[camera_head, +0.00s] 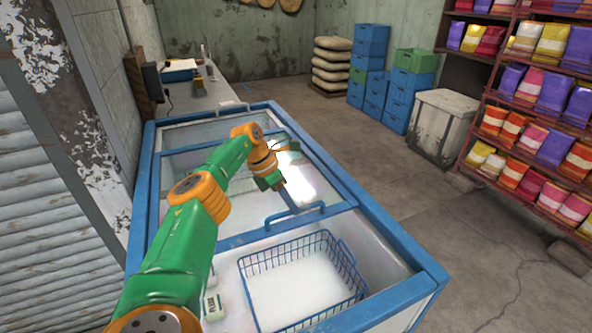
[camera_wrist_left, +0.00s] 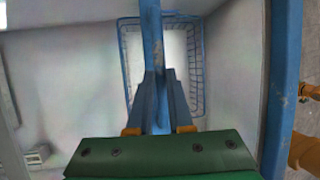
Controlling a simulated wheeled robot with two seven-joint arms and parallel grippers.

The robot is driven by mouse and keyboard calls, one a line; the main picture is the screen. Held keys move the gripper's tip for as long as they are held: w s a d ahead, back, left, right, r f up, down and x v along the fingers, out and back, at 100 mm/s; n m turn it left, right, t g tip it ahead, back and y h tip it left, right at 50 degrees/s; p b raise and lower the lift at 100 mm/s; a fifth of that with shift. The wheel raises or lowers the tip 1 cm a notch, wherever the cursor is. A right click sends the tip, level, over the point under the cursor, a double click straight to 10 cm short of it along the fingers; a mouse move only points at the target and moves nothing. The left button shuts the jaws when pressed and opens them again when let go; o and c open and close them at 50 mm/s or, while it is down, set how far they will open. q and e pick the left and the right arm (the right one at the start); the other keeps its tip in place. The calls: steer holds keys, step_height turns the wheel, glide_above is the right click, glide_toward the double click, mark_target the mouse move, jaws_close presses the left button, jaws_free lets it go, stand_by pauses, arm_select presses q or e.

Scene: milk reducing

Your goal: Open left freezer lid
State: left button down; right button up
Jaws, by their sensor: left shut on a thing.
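The chest freezer (camera_head: 400,245) has a blue rim and sliding glass lids. Its near end is uncovered and shows a blue wire basket (camera_head: 305,285). A lid (camera_head: 225,212) with a blue frame covers the part behind this opening. Its blue handle (camera_head: 312,208) stands at the lid's near edge. My left gripper (camera_head: 290,205) reaches over the freezer and is shut at this handle. In the left wrist view, the gripper's fingers (camera_wrist_left: 162,105) close around a blue bar (camera_wrist_left: 152,35), with the basket (camera_wrist_left: 198,60) below. The fingers hide part of the bar. My right gripper is out of view.
A counter (camera_head: 205,90) adjoins the freezer's far end, and a wall runs along the left. Shelves of colourful bags (camera_head: 530,130), a grey bin (camera_head: 440,120) and blue crates (camera_head: 370,85) stand to the right. The floor (camera_head: 385,170) between is clear.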

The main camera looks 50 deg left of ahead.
arm_select(q)
steer(key=c, duration=0.8)
jaws_free()
steer(key=shift+f, duration=0.1)
steer(key=shift+c, duration=0.2)
